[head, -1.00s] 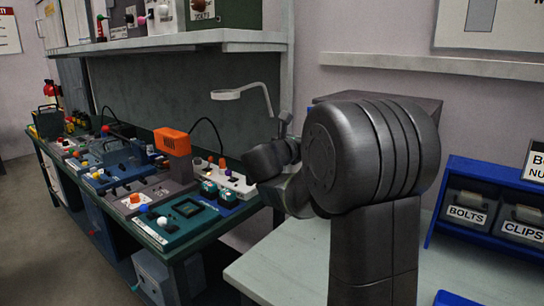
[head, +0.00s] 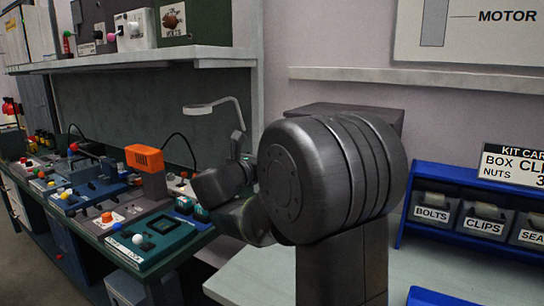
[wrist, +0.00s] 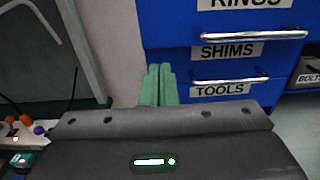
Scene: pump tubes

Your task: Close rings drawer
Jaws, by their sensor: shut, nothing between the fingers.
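In the wrist view, the rings drawer (wrist: 170,18) is the blue front at the top, with its "RINGS" label (wrist: 251,4) cut by the frame edge. A silver bar handle (wrist: 254,35) runs across below that label. The drawers do not show in the head view.
In the head view, a blue rack (head: 408,212) with bins labelled bolts, clips and more stands on a pale bench (head: 270,283) at right. A workbench with several devices, including an orange one (head: 145,158), is at left. A shelf (head: 150,60) hangs above it.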

